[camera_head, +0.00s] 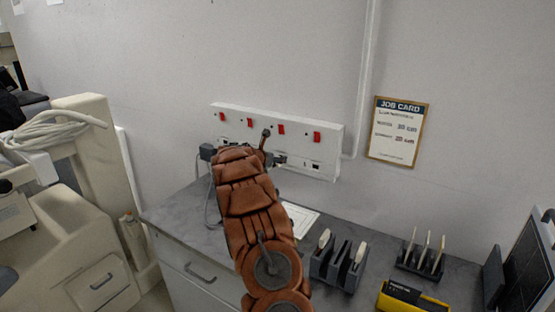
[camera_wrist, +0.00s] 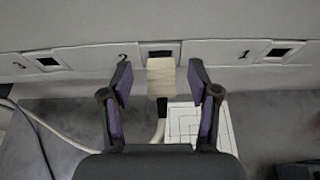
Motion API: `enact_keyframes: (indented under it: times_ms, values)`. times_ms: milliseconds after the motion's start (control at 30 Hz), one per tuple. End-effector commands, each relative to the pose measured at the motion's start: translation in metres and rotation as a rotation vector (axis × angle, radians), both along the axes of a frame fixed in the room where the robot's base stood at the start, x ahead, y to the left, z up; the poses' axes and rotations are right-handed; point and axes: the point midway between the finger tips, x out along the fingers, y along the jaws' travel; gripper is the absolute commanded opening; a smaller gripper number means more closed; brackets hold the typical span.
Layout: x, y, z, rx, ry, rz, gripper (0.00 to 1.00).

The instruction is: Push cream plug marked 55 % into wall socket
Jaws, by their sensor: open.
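The cream plug (camera_wrist: 161,82) stands between the two fingers of my gripper (camera_wrist: 159,73) in the wrist view, with a gap on each side. My gripper is open. The plug's pale cable (camera_wrist: 160,131) hangs below it. The plug lies in front of the lower edge of the dark socket opening (camera_wrist: 160,49) beside the number 2; I cannot tell how far in it is. No marking on the plug is readable. In the head view my arm hides the plug. The white wall socket panel (camera_head: 325,161) carries several red switches.
Sockets 3 (camera_wrist: 47,63) and 1 (camera_wrist: 277,53) flank the middle one. A dark plug (camera_head: 207,152) with a cable is at the panel's left end. Dark racks (camera_head: 338,266), a yellow-black box (camera_head: 411,298) and a white sheet (camera_head: 300,218) lie on the grey counter (camera_head: 180,212).

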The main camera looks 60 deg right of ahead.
Motion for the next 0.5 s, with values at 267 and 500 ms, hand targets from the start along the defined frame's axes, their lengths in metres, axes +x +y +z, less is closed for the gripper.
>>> enact_keyframes:
  times_ms: [267,500]
  values:
    - [-0.001,0.035,0.015,-0.002,0.004,0.002,0.61]
    - [-0.003,0.064,0.027,-0.001,0.003,0.000,0.61]
